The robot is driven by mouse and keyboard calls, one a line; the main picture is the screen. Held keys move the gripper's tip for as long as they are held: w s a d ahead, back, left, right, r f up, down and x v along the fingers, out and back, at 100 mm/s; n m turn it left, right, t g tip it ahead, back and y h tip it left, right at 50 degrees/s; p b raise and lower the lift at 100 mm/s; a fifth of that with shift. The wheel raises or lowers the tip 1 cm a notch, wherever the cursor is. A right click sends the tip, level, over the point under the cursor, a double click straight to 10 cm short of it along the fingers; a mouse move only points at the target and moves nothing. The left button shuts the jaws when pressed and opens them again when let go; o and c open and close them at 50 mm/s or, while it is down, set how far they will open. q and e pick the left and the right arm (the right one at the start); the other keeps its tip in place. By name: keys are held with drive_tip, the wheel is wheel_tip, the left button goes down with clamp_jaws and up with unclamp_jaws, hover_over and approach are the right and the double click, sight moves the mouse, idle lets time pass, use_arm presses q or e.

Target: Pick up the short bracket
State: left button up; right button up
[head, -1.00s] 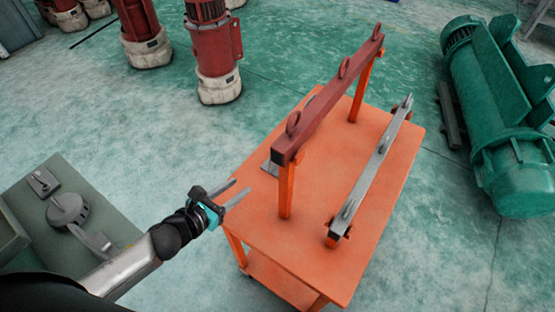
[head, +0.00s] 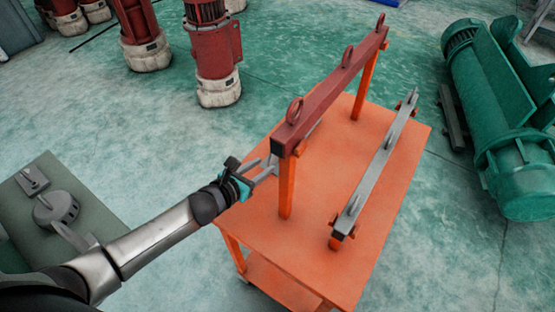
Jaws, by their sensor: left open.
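A grey bar with upright lugs (head: 378,165) rests on low orange supports along the right side of the orange table. A longer-looking red beam with several lifting eyes (head: 335,90) sits on tall orange posts to its left. I cannot tell for sure which of these is the short bracket. My left gripper (head: 266,165) is open over the table's left edge, its fingers close to the left of the red beam's near post. It holds nothing that I can see. My right gripper is out of view.
The orange table (head: 330,270) has bare top at its near end and between the two beams. Red motors (head: 213,60) stand on the floor behind. A green machine (head: 505,130) stands right. A grey-green bench (head: 95,220) with metal parts is at left.

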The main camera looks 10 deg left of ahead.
sight(269, 161)
use_arm(q)
drive_tip(key=shift+b+x, duration=0.9)
drive_tip(key=shift+x, duration=1)
drive_tip(key=shift+d, duration=0.1)
clamp_jaws()
drive_tip(key=shift+r, duration=0.2)
